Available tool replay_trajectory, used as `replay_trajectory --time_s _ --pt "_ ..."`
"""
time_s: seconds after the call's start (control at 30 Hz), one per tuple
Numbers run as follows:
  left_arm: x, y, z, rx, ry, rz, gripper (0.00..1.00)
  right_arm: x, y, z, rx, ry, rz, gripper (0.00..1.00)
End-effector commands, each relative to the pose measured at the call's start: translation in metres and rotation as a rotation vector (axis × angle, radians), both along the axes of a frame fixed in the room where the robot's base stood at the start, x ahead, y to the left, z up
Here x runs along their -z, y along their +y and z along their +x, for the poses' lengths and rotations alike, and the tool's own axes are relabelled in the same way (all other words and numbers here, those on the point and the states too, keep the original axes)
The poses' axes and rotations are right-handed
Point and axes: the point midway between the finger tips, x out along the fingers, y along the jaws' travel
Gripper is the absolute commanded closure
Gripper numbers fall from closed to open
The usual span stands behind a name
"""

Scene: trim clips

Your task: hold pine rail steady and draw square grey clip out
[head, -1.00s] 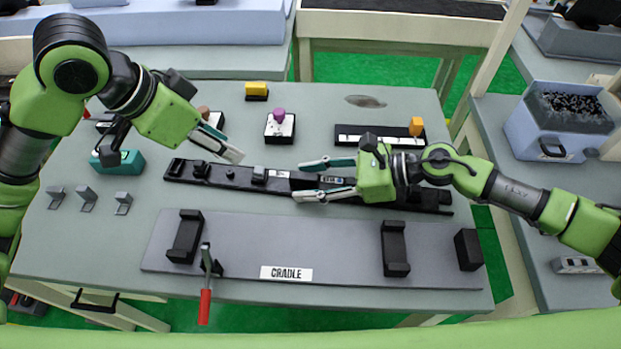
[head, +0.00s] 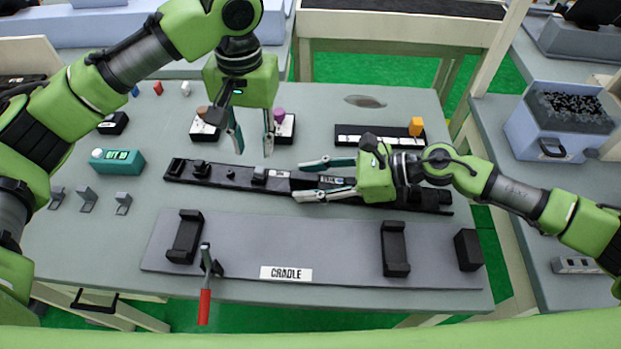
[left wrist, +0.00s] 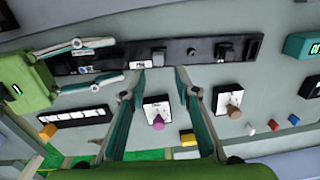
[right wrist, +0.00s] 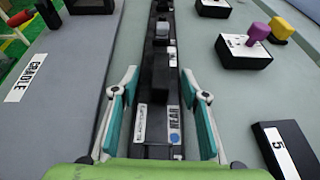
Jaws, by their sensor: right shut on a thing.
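The dark pine rail (head: 215,180) lies across the table behind the cradle, with several clips on top. The square grey clip (head: 259,174) sits on it just left of a white label; it also shows in the left wrist view (left wrist: 158,57) and the right wrist view (right wrist: 170,32). My left gripper (head: 253,153) is open and empty, fingers pointing down, above and just behind the grey clip. In the left wrist view the clip shows beyond and between the fingertips. My right gripper (head: 320,178) is shut on the rail, its fingers along both sides, right of the clip.
The grey cradle board (head: 330,245) with black brackets and a red-handled clamp (head: 205,300) lies in front. Behind stand boxes with a brown and a purple knob (head: 279,114). A teal device (head: 118,161) and small grey brackets (head: 87,197) are at the left.

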Motion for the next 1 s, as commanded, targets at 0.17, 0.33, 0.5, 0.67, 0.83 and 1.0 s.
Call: replay_trajectory --time_s 0.17,0.33,0.5,0.67,0.83,1.0 --pt "0.026 0.0 -0.001 0.002 0.001 -0.001 0.71 0.001 0.0 0.0 0.0 0.0 -0.001 0.89" --pt "0.051 0.0 -0.001 0.003 0.003 -0.001 0.71 0.001 0.0 0.0 -0.001 0.001 -0.001 0.89" --pt "0.067 0.0 -0.001 0.003 0.002 -0.003 0.71 0.001 0.0 0.0 -0.001 0.001 -0.001 0.89" --pt "0.075 0.0 0.0 0.003 -0.001 -0.002 0.71 0.001 0.0 0.0 -0.001 0.001 -0.001 0.89" --pt "0.077 0.0 0.0 0.004 -0.001 -0.002 0.71 0.001 0.0 -0.001 -0.001 0.001 -0.001 0.89" --pt "0.077 0.0 0.0 0.004 -0.001 -0.002 0.79 0.001 0.0 -0.001 -0.001 0.001 -0.001 0.89"
